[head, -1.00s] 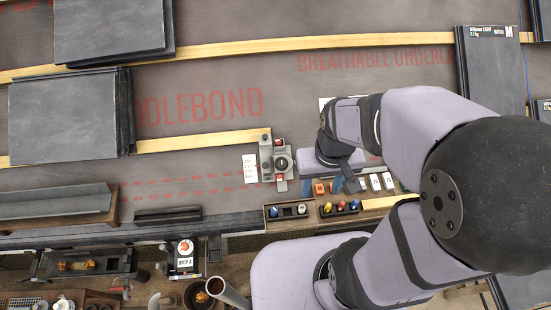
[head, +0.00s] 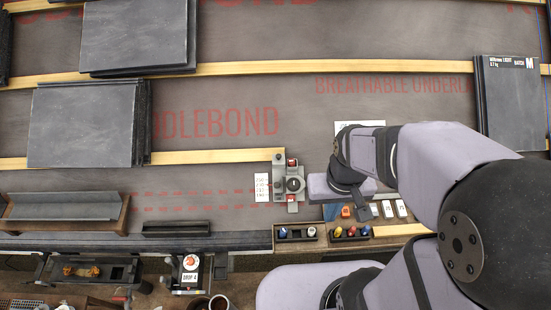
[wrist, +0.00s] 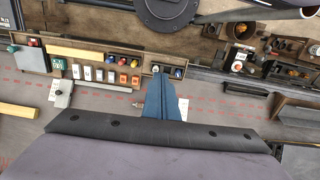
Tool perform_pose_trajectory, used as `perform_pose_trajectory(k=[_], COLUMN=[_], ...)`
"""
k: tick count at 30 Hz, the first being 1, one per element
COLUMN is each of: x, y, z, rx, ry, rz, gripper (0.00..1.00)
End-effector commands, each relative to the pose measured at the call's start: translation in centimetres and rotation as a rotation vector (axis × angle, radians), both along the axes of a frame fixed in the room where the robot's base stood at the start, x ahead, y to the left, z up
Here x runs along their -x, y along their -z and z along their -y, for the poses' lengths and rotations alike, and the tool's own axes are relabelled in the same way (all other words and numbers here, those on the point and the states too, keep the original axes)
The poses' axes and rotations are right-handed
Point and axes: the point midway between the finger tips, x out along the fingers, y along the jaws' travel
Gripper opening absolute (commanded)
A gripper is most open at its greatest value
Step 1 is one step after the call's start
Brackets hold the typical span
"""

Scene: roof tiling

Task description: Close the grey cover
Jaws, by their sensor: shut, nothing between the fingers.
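A long grey panel (head: 62,205), which looks like the cover, lies on a wooden box (head: 122,215) at the far left in the head view. I cannot tell for sure whether it is raised or down. A dark grey slab (wrist: 297,118) at the right edge of the wrist view may be the same piece. My gripper has blue fingers pressed together, empty, seen in the wrist view (wrist: 160,80). In the head view the gripper (head: 331,211) is mostly hidden under my wrist, above the bench near the small trays, far right of the panel and apart from it.
A grey fixture with red parts (head: 290,184) stands just left of my wrist. Trays with coloured pieces (head: 350,233) and a row of white and orange blocks (wrist: 100,74) are close by. Slate stacks (head: 85,125) lie on the battens. The underlay left of the fixture is mostly clear.

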Motion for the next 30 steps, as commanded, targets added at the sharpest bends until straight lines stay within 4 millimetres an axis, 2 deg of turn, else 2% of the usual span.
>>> perform_pose_trajectory(k=[5, 9, 11, 14, 17, 20, 23, 27, 30], x=[0.7, 2.0, 1.9, 0.5, -2.1, -6.1, -11.1, -18.4, -22.6], y=[4.9, 10.4, 12.7, 16.0, 18.9, 21.2, 20.7, 15.8, 11.8], z=[-2.1, -4.4, -5.7, -8.0, -10.8, -14.2, -17.2, -19.0, -19.5], rx=[0.003, 0.013, 0.018, 0.035, 0.069, 0.124, 0.188, 0.267, 0.31], ry=[-0.098, -0.217, -0.274, -0.382, -0.519, -0.665, -0.733, -0.684, -0.599], rz=[-0.035, -0.1, -0.114, -0.111, -0.079, -0.011, 0.094, 0.27, 0.402], gripper=[0.0, 0.0, 0.0, 0.0, 0.0, 0.0, 0.0, 0.0, 0.0])
